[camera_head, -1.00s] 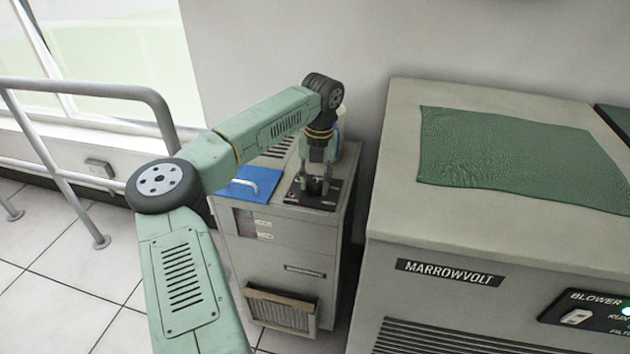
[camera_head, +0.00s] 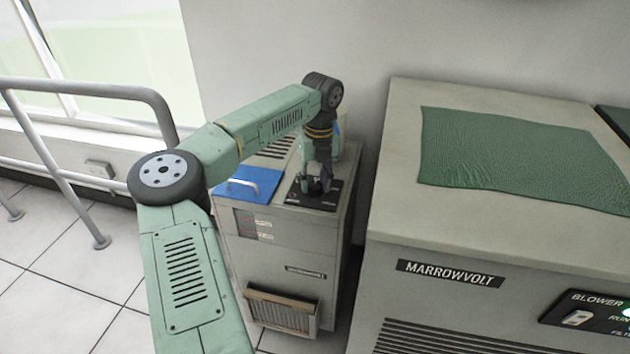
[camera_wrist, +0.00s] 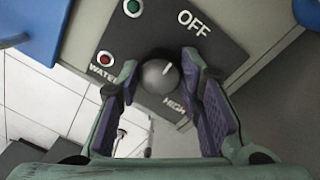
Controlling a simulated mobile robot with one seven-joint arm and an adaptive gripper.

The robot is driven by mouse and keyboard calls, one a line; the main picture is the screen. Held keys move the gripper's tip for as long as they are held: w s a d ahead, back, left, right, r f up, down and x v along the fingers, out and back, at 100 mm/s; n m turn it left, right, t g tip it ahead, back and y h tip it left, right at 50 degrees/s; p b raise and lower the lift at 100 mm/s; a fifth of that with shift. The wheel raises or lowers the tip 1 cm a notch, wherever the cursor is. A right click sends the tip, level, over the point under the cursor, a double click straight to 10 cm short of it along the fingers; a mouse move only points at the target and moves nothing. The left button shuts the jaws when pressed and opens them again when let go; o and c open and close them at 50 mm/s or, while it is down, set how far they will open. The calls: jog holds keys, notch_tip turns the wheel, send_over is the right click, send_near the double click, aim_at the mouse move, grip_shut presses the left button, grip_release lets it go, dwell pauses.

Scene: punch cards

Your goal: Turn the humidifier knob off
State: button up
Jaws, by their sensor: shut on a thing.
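The humidifier (camera_head: 290,245) is a grey cabinet against the wall, with a black control panel (camera_head: 320,201) on its top. My gripper (camera_head: 316,184) points down at this panel. In the wrist view the round dark knob (camera_wrist: 158,78) sits between my fingertips (camera_wrist: 160,66), and my gripper is shut on it. The white mark on the knob points up and right, roughly toward the OFF label (camera_wrist: 194,23). The HIGH label (camera_wrist: 174,103) is below the knob. In the head view my fingers mostly hide the knob.
A blue pad with a handle (camera_head: 250,185) lies left of the panel. Green (camera_wrist: 131,6) and red (camera_wrist: 104,58) lamps are on the panel. The large MARROWVOLT cabinet (camera_head: 440,240) stands close on the right. A grey railing (camera_head: 85,85) is at the left.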

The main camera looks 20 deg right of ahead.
aim_at(318, 184)
jog(key=o, duration=1.2)
jog(key=shift+c, duration=0.2)
notch_tip(318, 184, up, 12)
jog(key=shift+d, duration=0.4)
